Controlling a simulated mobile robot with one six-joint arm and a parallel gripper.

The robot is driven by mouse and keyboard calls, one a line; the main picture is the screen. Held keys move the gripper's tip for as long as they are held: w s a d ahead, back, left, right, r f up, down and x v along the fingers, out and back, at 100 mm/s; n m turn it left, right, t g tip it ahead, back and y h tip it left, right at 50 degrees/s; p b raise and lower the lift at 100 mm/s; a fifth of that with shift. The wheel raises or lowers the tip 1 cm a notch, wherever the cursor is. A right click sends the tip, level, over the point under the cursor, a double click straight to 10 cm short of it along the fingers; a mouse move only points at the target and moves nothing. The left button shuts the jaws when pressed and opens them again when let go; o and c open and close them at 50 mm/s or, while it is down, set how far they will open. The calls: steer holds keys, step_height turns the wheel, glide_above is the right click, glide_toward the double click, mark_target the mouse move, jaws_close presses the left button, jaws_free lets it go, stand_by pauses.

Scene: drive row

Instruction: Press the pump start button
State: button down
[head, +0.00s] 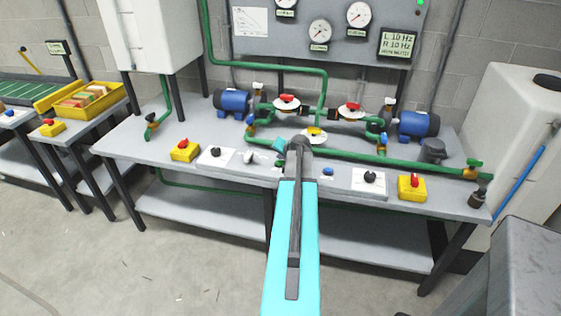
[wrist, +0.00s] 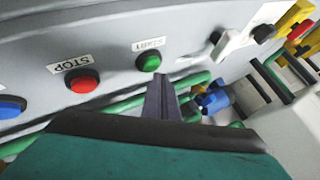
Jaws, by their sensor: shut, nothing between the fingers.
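In the head view, the blue button (head: 328,171) shows right of my arm, which hides the fingertips and the red button.
The pump bench (head: 120,142) carries green pipes, two blue motors (head: 235,102) and yellow switch boxes (head: 412,187). A gauge panel (head: 290,40) hangs behind. A white tank (head: 515,120) and a grey box (head: 525,265) stand at right. The floor (head: 130,265) at front left is clear.

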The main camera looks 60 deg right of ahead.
mark_target(281, 163)
step_height(281, 163, up, 6)
steer(key=p, duration=0.3)
stand_by(0.7)
stand_by(0.7)
